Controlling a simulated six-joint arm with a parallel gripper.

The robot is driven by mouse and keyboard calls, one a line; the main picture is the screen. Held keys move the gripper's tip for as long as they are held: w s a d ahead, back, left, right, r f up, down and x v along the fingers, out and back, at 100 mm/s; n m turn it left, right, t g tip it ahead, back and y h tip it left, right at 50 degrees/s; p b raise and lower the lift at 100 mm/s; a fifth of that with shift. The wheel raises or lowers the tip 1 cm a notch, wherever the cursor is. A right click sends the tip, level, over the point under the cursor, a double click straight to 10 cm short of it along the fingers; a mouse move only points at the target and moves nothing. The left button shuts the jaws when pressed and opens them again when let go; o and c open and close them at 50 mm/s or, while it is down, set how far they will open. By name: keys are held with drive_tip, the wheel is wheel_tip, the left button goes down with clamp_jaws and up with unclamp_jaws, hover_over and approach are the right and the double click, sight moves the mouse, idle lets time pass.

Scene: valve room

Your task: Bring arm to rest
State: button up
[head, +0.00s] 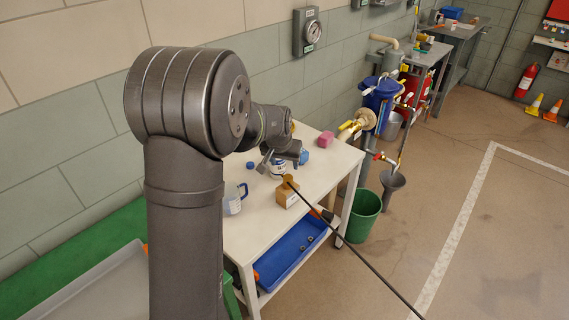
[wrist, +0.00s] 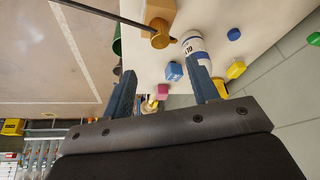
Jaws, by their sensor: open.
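My arm rises at the left of the head view and bends over the white table (head: 245,240). My gripper (head: 268,162) is above the far part of the table top. In the wrist view the two blue-grey fingers of my gripper (wrist: 162,88) stand well apart with nothing between them in their grasp. A white bottle with a blue label (wrist: 193,44) shows beyond the right finger. A blue cube (wrist: 174,71) and a pink block (wrist: 163,90) show in the gap, beyond the fingertips.
A cardboard box (head: 287,194) with a long dark rod across it stands near the table's right edge. A clear jug (head: 233,199) stands at the left. A blue tray (head: 290,256) lies on the lower shelf. A green bucket (head: 362,215) and pipework stand right of the table.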

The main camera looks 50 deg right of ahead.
sight(288, 177)
drive_tip(key=x, duration=1.2)
drive_tip(key=shift+a, duration=0.15)
drive_tip(key=shift+r, duration=1.5)
